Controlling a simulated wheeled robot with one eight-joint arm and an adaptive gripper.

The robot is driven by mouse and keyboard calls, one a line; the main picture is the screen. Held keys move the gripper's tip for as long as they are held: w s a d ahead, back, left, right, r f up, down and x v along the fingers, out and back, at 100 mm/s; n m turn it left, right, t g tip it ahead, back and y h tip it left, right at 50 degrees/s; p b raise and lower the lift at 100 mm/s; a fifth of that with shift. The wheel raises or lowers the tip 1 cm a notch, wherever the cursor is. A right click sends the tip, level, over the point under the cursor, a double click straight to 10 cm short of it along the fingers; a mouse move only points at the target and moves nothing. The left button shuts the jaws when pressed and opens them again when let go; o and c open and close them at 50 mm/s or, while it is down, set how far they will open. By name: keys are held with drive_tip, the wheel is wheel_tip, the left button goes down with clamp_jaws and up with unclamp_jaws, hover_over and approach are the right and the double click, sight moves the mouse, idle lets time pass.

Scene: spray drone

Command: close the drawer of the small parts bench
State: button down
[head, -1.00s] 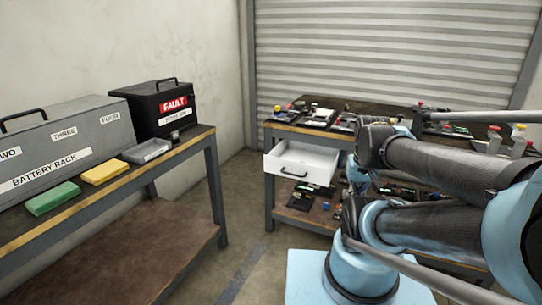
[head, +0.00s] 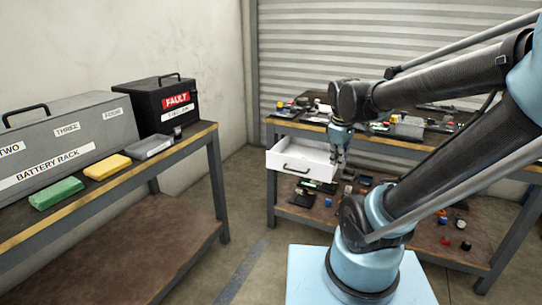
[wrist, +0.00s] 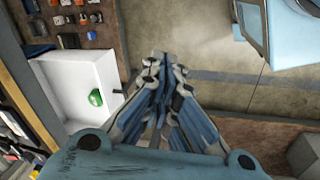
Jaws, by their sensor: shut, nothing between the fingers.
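The white drawer (head: 284,161) of the small parts bench (head: 398,141) sticks out at the bench's left end, with a dark handle on its front. The wrist view shows the open drawer (wrist: 62,88) from above, with a small green item (wrist: 95,97) inside. My gripper (head: 338,160) points down at the right end of the drawer in the head view. In the wrist view my gripper (wrist: 163,60) has its fingers together and empty, beside the drawer. I cannot tell whether it touches the drawer.
Many small parts lie on the bench top and its lower shelf (head: 420,230). A second bench at left holds a battery rack (head: 70,140), a black fault box (head: 155,108), and green, yellow and grey blocks. The floor (head: 245,200) between the benches is clear.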

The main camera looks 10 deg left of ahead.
sight(271, 153)
drive_tip(key=w+a+f+n+t, duration=0.1)
drive_tip(key=w+a+n, duration=0.55)
drive_tip(key=a, duration=0.25)
drive_tip(key=w+a+n, duration=0.5)
drive_tip(key=a+n, duration=0.2)
drive_tip(key=a, duration=0.2)
drive_tip(key=w+a+f+n+t, duration=0.1)
drive_tip(key=w+a+n, duration=0.4)
drive_tip(key=a+n, duration=0.3)
drive_tip(key=shift+m+h, duration=0.25)
drive_tip(key=shift+h, duration=0.15)
drive_tip(key=shift+w+d+f, duration=0.15)
drive_tip(key=shift+w+f, duration=1.1)
drive_tip(key=shift+f, duration=0.35)
drive_tip(key=shift+w+d+f, duration=0.1)
drive_tip(key=shift+w+f, duration=1.15)
drive_tip(key=shift+f, duration=0.3)
drive_tip(key=shift+w+d+f, duration=0.15)
drive_tip(key=shift+w+f, duration=1.1)
drive_tip(key=shift+f, duration=0.35)
